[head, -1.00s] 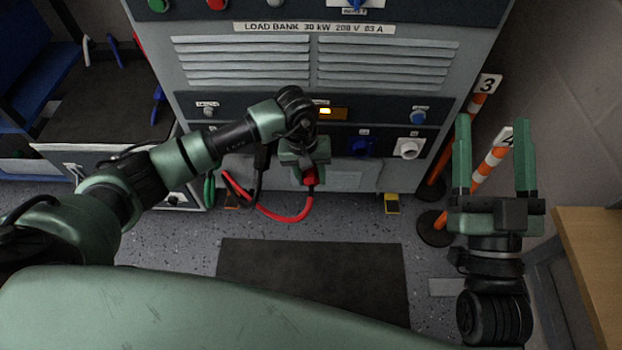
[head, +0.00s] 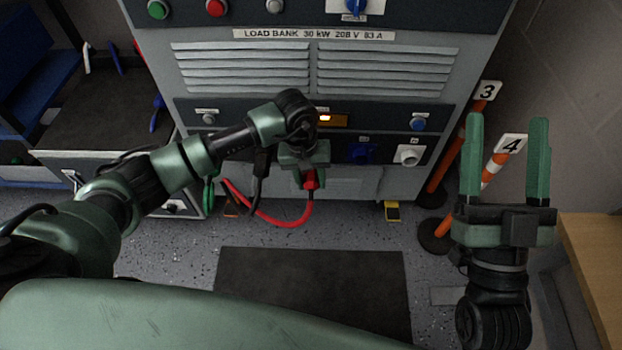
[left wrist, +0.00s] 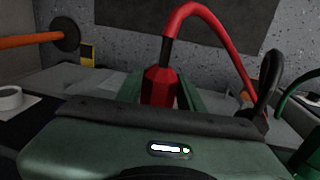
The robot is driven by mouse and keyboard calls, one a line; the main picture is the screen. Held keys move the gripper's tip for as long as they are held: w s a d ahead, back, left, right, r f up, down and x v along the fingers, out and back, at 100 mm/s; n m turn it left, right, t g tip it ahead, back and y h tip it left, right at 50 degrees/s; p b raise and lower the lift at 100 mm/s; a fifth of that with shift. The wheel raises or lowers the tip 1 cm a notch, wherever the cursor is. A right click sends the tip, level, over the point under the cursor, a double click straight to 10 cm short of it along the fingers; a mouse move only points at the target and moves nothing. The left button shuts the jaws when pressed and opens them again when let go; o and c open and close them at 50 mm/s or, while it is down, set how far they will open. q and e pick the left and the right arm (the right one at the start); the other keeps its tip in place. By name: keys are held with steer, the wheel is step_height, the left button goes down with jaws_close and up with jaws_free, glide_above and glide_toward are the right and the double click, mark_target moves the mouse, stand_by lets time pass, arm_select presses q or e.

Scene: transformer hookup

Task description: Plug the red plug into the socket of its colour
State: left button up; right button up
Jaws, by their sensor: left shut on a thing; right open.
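The red plug (head: 310,181) is held by my left gripper (head: 309,172) in front of the lower part of the load bank. The red plug also shows in the left wrist view (left wrist: 159,87), between the green fingers, with its red cable (left wrist: 216,30) arching away. In the head view the red cable (head: 275,219) loops down and to the left. A blue socket (head: 361,150) and a white socket (head: 408,155) are on the socket panel to the right. I see no red socket; my left arm and gripper cover that part of the panel. My right gripper (head: 508,160) is open and empty at the right.
The load bank (head: 320,68) stands ahead. Orange posts numbered 3 (head: 487,91) and 4 (head: 511,145) stand right of it. A wooden table (head: 592,255) is at the right edge. A dark mat (head: 312,290) lies on the floor. A black cable (head: 259,175) hangs left of the plug.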

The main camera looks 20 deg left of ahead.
steer(key=shift+s+d+r+t, duration=0.1)
steer(key=shift+s+r+t, duration=0.45)
steer(key=shift+r, duration=0.2)
steer(key=shift+f, duration=0.15)
arm_select(q)
steer(key=shift+w+b, duration=0.35)
steer(key=shift+b, duration=0.1)
arm_select(e)
steer(key=shift+s+d+r+t+y, duration=0.1)
steer(key=shift+s+r+t+y, duration=0.45)
steer(key=shift+s+r, duration=0.3)
